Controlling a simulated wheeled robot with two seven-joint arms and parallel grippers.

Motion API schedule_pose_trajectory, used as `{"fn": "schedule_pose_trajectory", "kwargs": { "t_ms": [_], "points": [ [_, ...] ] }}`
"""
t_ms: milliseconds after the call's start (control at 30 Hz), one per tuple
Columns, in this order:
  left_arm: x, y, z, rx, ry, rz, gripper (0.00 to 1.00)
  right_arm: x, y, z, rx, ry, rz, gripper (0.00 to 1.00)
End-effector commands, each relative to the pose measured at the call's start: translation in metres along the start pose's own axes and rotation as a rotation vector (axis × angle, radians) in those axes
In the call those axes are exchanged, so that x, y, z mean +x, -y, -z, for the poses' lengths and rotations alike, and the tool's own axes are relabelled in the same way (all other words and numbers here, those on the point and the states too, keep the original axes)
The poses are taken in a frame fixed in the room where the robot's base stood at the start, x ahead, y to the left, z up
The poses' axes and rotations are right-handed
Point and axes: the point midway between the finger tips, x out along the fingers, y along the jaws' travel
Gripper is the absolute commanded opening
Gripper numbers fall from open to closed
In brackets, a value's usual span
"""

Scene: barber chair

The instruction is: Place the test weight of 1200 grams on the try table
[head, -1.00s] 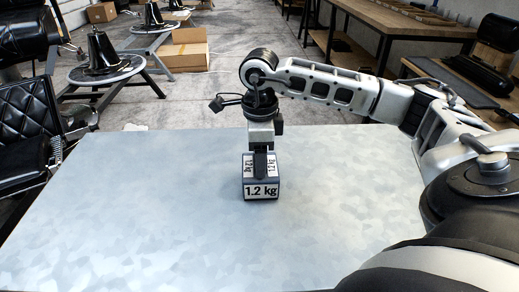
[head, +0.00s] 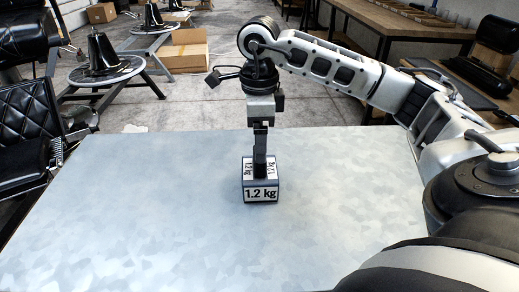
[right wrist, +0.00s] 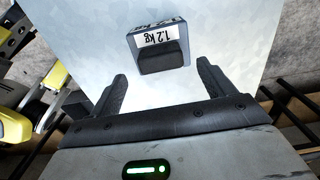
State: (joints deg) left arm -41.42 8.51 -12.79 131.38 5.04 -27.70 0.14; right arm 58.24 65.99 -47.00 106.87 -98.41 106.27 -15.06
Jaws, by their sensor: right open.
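The test weight (head: 261,193) is a dark grey block with white "1.2 kg" labels. It stands upright on the pale metal try table (head: 150,215), near the middle. In the right wrist view the weight (right wrist: 158,48) shows beyond the fingertips with its dark handle (right wrist: 163,62) facing the camera. My right gripper (head: 260,165) points down above the weight in the head view. In the right wrist view its two fingers (right wrist: 164,82) are spread apart with nothing between them. My left gripper is not in view.
The table top around the weight is clear. A black barber chair (head: 28,130) stands left of the table. Behind are stands with black cones (head: 102,55), a cardboard box (head: 190,50) and a wooden workbench (head: 400,22).

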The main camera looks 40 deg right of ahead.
Motion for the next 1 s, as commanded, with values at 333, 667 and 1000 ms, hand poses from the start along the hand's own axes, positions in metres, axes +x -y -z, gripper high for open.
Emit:
{"fn": "schedule_pose_trajectory", "kwargs": {
  "t_ms": [333, 667, 1000],
  "points": [
    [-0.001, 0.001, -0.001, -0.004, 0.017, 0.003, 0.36, -0.056, 0.0, 0.0, 0.001, 0.0, 0.0, 0.82],
    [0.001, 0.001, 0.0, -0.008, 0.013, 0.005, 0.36, -0.061, 0.0, 0.0, 0.001, 0.0, -0.001, 0.82],
    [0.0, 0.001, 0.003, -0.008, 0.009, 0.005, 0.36, -0.062, 0.0, 0.0, 0.001, -0.001, -0.001, 0.82]
  ]
}}
